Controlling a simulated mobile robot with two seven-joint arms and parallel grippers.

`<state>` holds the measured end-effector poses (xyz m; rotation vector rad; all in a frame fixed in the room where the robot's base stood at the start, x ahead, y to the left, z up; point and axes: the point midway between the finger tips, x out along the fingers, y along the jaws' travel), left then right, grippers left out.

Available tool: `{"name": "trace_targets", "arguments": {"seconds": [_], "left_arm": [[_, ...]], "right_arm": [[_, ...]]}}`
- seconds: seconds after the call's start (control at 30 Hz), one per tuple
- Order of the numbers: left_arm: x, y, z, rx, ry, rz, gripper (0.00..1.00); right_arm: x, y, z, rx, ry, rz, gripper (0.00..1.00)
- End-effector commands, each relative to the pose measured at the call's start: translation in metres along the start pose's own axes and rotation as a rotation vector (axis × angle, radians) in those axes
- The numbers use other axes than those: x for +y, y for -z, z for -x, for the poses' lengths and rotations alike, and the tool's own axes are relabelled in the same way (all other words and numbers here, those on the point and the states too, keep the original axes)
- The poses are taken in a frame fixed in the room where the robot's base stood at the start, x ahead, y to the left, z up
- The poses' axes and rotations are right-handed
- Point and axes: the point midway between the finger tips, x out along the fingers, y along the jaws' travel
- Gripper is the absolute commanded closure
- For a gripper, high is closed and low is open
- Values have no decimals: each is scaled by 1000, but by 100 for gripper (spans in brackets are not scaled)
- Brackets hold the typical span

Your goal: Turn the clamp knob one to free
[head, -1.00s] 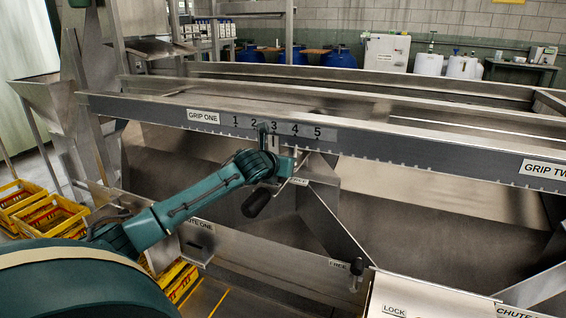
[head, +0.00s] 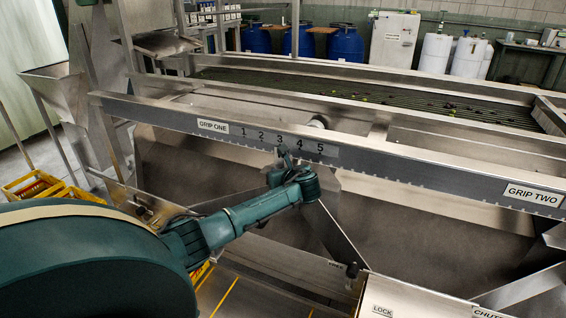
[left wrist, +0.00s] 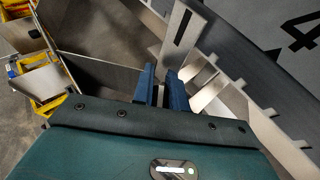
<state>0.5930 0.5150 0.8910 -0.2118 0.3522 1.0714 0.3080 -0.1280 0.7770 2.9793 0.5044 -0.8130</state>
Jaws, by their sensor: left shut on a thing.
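My left gripper (head: 288,172) is at the long steel beam marked GRIP ONE (head: 213,127), just under the scale plate (head: 283,142) near the 3 and 4. Its two blue fingers (left wrist: 160,88) show in the left wrist view with a narrow gap between them. They are shut on clamp knob one, which the fingers and wrist hide. The knob's FREE label is not visible now. A slotted steel plate (left wrist: 182,30) stands just beyond the fingers. My right gripper is out of view.
A second black knob (head: 352,270) sits lower right by a chute panel with a LOCK label (head: 382,311). A slanted steel brace (head: 335,235) runs below my gripper. Yellow crates (head: 32,186) stand at left. Small dark and green fruits lie on the rollers (head: 390,95) behind.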

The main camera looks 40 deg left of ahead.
Motion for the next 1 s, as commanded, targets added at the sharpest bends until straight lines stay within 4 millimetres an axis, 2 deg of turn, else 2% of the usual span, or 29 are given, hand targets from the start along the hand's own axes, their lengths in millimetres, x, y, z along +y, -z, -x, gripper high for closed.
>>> {"name": "trace_targets", "arguments": {"seconds": [0.03,0.27,0.67,1.0], "left_arm": [[0,-3,2,4,-42,18,100],[6,0,1,2,-244,102,100],[16,8,2,3,-569,238,100],[20,7,6,3,-707,293,100]], "right_arm": [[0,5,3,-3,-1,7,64],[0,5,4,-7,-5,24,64],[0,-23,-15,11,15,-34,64],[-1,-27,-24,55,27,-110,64]]}}
